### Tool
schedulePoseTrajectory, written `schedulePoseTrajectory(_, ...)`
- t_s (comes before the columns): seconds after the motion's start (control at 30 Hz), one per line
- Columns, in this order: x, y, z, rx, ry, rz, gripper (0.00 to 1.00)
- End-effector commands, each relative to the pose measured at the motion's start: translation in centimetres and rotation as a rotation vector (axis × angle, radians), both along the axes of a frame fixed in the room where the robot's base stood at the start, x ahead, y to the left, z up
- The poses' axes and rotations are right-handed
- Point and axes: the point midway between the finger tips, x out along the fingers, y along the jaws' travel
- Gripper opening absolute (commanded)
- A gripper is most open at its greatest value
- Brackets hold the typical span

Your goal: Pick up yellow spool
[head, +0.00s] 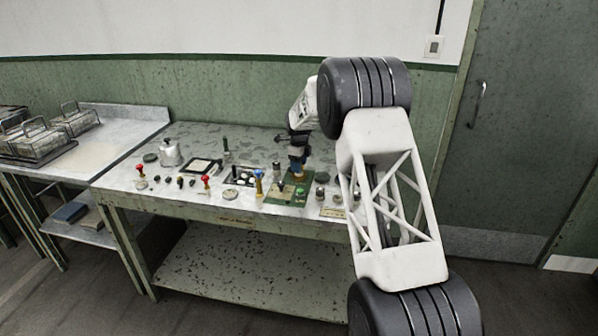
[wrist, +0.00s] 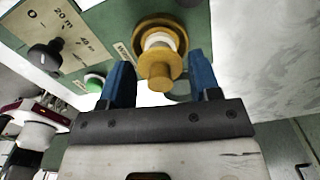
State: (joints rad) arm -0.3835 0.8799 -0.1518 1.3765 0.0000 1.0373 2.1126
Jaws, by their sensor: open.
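The yellow spool (wrist: 160,66) is in the wrist view, with a pale white band around its middle, standing against a green panel. My gripper (wrist: 161,74) is open, its two blue fingers to either side of the spool's near end. A gap shows between each finger and the spool, so it is not gripped.
A dark knob (wrist: 45,56) and a green button (wrist: 94,83) are left of the fingers in the wrist view. On the bench (head: 190,214), a blue-topped post (head: 259,184) and red-topped levers (head: 206,184) stand left of the panel. Wire racks (head: 38,140) sit on the left table.

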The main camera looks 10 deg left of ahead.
Motion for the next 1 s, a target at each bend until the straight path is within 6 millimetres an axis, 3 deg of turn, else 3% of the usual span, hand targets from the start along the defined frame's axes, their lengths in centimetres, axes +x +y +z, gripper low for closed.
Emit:
schedulePoseTrajectory(0.27,0.0,0.0,-2.4,0.0,0.0,0.0,0.57)
schedulePoseTrajectory(0.83,0.0,0.0,-2.5,0.0,0.0,0.0,0.57)
schedulePoseTrajectory(1.0,0.0,0.0,-2.5,0.0,0.0,0.0,0.33)
